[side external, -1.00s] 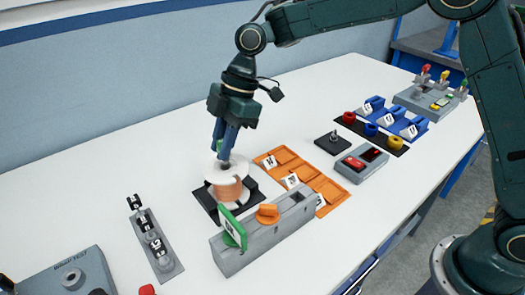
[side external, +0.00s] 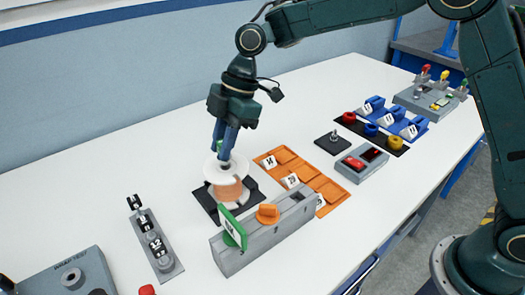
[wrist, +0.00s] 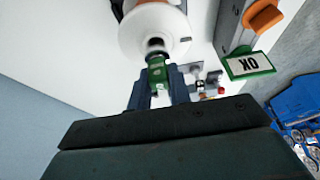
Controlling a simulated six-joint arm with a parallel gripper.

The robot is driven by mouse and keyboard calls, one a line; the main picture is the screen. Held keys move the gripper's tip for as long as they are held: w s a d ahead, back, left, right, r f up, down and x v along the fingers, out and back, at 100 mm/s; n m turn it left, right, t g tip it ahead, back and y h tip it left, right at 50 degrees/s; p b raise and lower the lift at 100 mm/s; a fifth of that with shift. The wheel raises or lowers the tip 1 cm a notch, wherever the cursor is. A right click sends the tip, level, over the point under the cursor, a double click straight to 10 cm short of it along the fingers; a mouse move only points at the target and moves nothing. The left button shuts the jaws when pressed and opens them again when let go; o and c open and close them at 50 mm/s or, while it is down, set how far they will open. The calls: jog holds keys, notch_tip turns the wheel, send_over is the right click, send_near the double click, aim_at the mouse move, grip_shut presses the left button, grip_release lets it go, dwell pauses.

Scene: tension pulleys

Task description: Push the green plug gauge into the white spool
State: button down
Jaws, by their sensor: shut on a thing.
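The white spool (side external: 241,171), wound with copper-coloured material, stands on a black base plate. In the wrist view its white flange (wrist: 128,38) faces my gripper, with a dark bore in its middle. My gripper (side external: 226,156) points down over the spool's top. It is shut on the green plug gauge (wrist: 158,72), which sits between the blue fingers. The gauge's lower end is at the mouth of the bore; I cannot tell how deep it reaches. In the side view the fingers mostly hide the gauge, with only a bit of green (side external: 218,146) showing.
A grey stand (side external: 262,240) with a green OK plate (side external: 232,228) and an orange knob (side external: 267,213) is close in front of the spool. Orange numbered trays (side external: 328,188) lie to its right. A grey rack (side external: 158,250) is at left. The table behind is clear.

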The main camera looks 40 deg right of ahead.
jog(key=shift+f, duration=1.3)
jog(key=c, duration=1.2)
grip_release()
jog(key=shift+r, duration=0.15)
jog(key=v, duration=1.3)
jog(key=shift+d+r, duration=0.2)
jog(key=shift+r, duration=0.05)
